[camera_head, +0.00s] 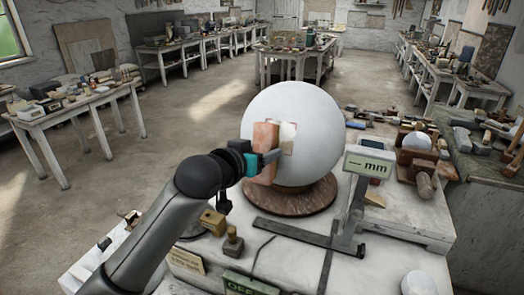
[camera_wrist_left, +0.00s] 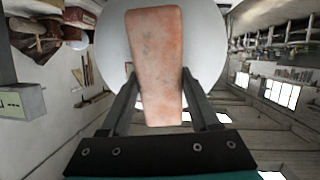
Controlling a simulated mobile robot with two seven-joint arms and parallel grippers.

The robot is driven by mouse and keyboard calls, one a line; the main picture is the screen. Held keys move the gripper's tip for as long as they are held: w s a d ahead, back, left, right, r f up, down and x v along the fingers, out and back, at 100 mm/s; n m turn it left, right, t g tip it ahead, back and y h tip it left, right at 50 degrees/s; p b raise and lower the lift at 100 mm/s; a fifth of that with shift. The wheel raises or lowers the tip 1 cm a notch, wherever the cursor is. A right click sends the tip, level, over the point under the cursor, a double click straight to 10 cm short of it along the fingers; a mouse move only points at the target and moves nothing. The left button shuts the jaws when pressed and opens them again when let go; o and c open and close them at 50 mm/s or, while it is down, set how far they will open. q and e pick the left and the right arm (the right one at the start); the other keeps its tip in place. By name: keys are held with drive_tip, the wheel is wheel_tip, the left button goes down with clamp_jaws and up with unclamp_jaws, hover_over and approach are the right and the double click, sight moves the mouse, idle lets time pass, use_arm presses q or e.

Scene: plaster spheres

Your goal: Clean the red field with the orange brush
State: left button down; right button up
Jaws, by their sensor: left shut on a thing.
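My left gripper (camera_head: 270,157) is shut on a pinkish-orange block (camera_head: 264,138), which I take for the orange brush; no bristles show. In the left wrist view the block (camera_wrist_left: 157,50) stands lengthwise between the two fingers. The block is in front of the large white plaster sphere (camera_head: 310,115); I cannot tell whether it touches it. A cream, pale patch (camera_head: 287,137) shows on the sphere just right of the block. No clear red field shows; the block and gripper hide part of the sphere's face. My right gripper is not in view.
The sphere rests on a round brown base (camera_head: 290,199) on a white worktable. A gauge with a "mm" sign (camera_head: 367,163) stands close on the right. Small blocks (camera_head: 233,243) and an "OFF" sign (camera_head: 250,284) are in front. A small white ball (camera_head: 418,284) lies front right.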

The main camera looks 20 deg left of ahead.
sight(262, 138)
use_arm(q)
drive_tip(key=shift+w+a+r, duration=0.1)
drive_tip(key=shift+w+r, duration=0.15)
drive_tip(key=shift+r, duration=0.45)
drive_tip(key=shift+w+a+r, duration=0.1)
drive_tip(key=shift+w+r, duration=0.1)
drive_tip(key=shift+r, duration=0.5)
drive_tip(key=shift+w+r, duration=0.25)
drive_tip(key=shift+r, duration=0.45)
drive_tip(key=shift+s+d+f+b, duration=0.1)
drive_tip(key=shift+s+f+b, duration=0.15)
drive_tip(key=shift+f, duration=0.45)
drive_tip(key=shift+s+d+f+b, duration=0.1)
drive_tip(key=shift+s+f+b, duration=0.2)
drive_tip(key=shift+f, duration=0.4)
drive_tip(key=shift+s+f+b, duration=0.1)
drive_tip(key=shift+f+b, duration=0.25)
drive_tip(key=shift+f, duration=0.35)
drive_tip(key=shift+w+a+r+p, duration=0.1)
drive_tip(key=shift+w+r+p, duration=0.1)
drive_tip(key=shift+r+p, duration=0.35)
drive_tip(key=shift+w+r+p, duration=0.15)
drive_tip(key=shift+r+p, duration=0.3)
drive_tip(key=shift+r, duration=0.15)
drive_tip(key=shift+w+a+r, duration=0.1)
drive_tip(key=shift+w+r, duration=0.05)
drive_tip(key=shift+r, duration=0.35)
drive_tip(key=shift+w+r, duration=0.15)
drive_tip(key=shift+r, duration=0.3)
